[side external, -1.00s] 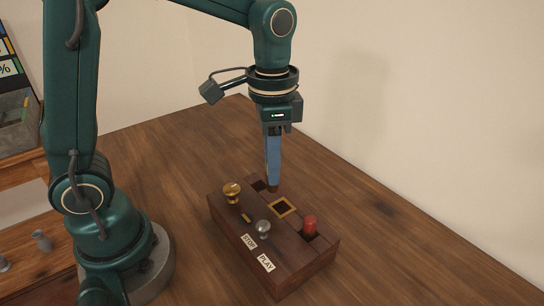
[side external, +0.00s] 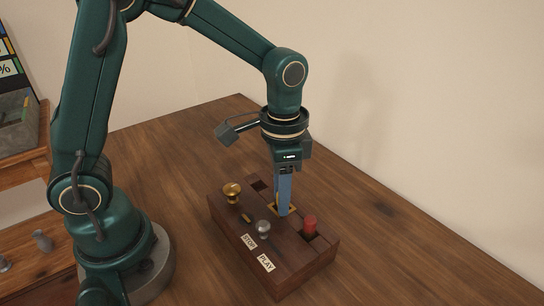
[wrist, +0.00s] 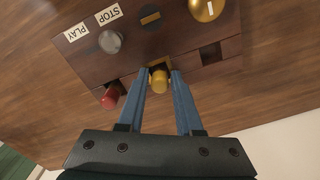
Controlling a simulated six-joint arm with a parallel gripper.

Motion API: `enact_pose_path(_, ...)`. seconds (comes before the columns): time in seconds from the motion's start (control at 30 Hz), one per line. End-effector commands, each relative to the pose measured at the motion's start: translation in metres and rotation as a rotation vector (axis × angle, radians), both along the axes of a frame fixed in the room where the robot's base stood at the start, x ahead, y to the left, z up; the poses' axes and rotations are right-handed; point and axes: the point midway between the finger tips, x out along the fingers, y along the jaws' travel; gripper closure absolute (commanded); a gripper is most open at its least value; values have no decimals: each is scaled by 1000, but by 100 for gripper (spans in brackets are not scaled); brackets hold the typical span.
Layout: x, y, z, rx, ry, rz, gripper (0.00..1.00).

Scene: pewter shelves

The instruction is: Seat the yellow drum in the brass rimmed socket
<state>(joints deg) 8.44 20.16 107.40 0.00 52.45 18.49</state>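The yellow drum (wrist: 159,82) shows in the wrist view between my two fingertips, at the brass rimmed socket (wrist: 152,64). It appears to stand upright in the socket; how deep it sits is hard to tell. My gripper (side external: 283,212) is lowered onto the socket, pointing down. Its blue fingers look parted, with a thin gap on each side of the drum in the wrist view (wrist: 159,76).
The dark wooden box (side external: 232,229) also carries a red peg (side external: 310,223) in one socket, an empty dark socket (side external: 259,185), a brass knob (side external: 232,190), a silver knob (side external: 264,227) and STOP and PLAY labels. The tabletop (side external: 400,255) around it is clear.

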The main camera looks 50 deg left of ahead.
Motion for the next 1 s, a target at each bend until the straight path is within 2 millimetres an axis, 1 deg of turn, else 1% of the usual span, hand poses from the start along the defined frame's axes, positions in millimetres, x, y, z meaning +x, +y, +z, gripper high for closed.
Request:
enact_pose_path(0.33, 0, 0, 1, 0, 0, 0, 46)
enact_pose_path(0.47, 1, 0, 8, -1, -4, 0, 46)
enact_pose_path(0.57, 2, 0, 22, -1, -7, 0, 46)
enact_pose_path(0.83, 1, 0, 79, -1, -9, 0, 46)
enact_pose_path(1.0, 1, 0, 104, 0, -5, 0, 46)
